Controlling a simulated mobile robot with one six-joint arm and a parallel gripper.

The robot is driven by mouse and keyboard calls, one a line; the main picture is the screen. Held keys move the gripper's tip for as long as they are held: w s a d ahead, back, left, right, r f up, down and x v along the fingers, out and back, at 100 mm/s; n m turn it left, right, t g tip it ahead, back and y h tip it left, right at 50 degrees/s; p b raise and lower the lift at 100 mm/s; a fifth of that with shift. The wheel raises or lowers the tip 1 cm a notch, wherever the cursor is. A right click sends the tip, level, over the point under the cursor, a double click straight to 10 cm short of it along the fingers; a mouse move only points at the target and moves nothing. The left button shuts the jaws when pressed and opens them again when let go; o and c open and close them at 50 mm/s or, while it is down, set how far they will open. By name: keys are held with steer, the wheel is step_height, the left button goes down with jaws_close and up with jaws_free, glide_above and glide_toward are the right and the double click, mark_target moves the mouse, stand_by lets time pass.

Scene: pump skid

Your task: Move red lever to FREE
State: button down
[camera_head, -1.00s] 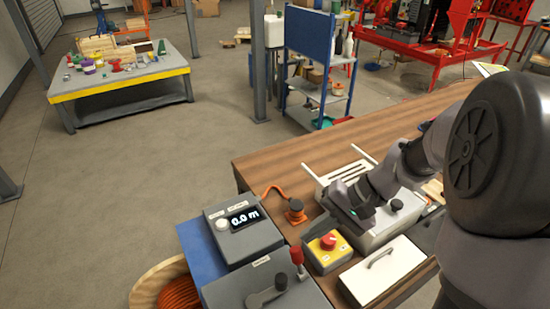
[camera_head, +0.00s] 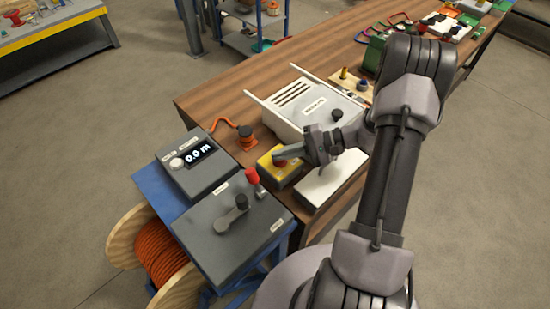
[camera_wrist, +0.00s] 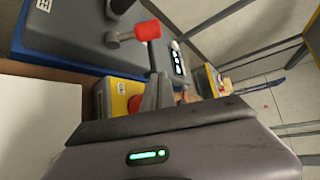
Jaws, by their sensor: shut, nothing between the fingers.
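The red lever (camera_head: 252,176) stands at the edge of a grey box (camera_head: 205,238) on the near-left bench end. Its red knob also shows in the wrist view (camera_wrist: 148,30), on a short grey arm. The small labels on the grey box are too blurred to read. My gripper (camera_head: 283,159) is shut and empty, to the right of the lever and apart from it, beside the yellow button box (camera_head: 268,162).
A dark crank with a black knob (camera_head: 241,201) sits close beside the red lever. A grey display box (camera_head: 199,165) reads 0.0 m. An orange cable reel (camera_head: 160,255) stands below left. A white panel (camera_head: 330,180) and white case (camera_head: 305,108) lie right and behind.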

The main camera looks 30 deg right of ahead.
mark_target(256, 184)
steer(key=b+x, duration=0.2)
steer(key=x, duration=0.5)
steer(key=shift+w+a+f, duration=0.1)
steer(key=shift+a+f, duration=0.15)
steer(key=shift+f, duration=0.05)
steer(key=s+r, duration=0.2)
steer(key=s, duration=0.1)
steer(key=shift+s+a, duration=0.25)
steer(key=shift+a, duration=0.15)
steer(key=shift+d+b, duration=0.2)
steer(key=shift+b, duration=0.3)
